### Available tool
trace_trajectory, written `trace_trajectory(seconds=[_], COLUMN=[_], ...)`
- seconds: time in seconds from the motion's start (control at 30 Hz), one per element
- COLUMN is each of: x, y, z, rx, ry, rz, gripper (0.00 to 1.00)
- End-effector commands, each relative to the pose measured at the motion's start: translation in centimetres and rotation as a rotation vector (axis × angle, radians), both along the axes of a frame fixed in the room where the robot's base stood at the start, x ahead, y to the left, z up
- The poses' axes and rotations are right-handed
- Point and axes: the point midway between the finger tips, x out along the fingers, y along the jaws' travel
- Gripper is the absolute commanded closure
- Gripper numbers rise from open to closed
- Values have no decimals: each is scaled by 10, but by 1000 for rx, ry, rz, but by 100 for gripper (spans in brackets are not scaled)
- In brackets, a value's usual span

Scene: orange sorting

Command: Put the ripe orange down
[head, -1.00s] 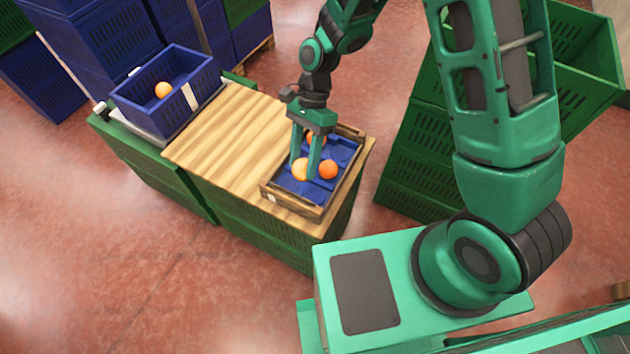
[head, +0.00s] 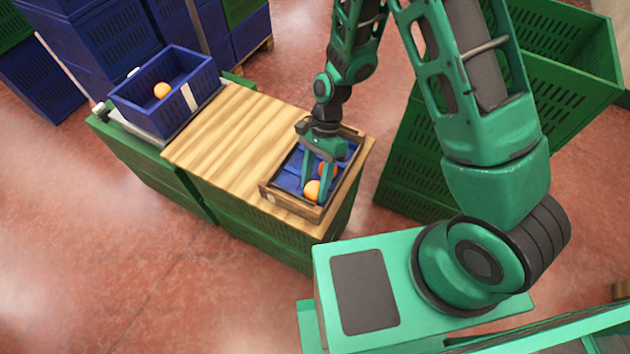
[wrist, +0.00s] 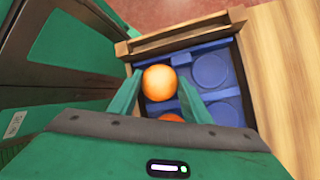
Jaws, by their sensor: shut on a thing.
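My gripper (head: 313,192) points down over the front part of the wooden tray (head: 283,203), shut on the ripe orange (head: 312,188). In the wrist view the held orange (wrist: 159,83) sits between the two fingertips (wrist: 160,80), low over the blue insert (wrist: 211,72) with round hollows. I cannot tell whether its underside touches the insert. Another orange (head: 328,168) lies in the tray behind the held one, partly covered by a finger; an orange also shows at the palm's edge in the wrist view (wrist: 171,117).
The tray stands at the right end of a wooden tabletop (head: 225,130) on green crates. Green crates (head: 410,150) stand to the right. The middle of the tabletop is clear.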

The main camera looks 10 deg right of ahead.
Motion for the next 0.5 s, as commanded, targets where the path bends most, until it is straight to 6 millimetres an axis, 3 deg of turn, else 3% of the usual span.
trace_trajectory(seconds=[0.07, 0.1, 0.13, 0.5], x=[0, 0, 0, 2], y=[0, 0, 0, -1], z=[-1, -1, -1, 4], rx=[0, 0, 0, 1], ry=[0, 0, 0, 0], rz=[0, 0, 0, -2], gripper=[80, 51, 48, 48])
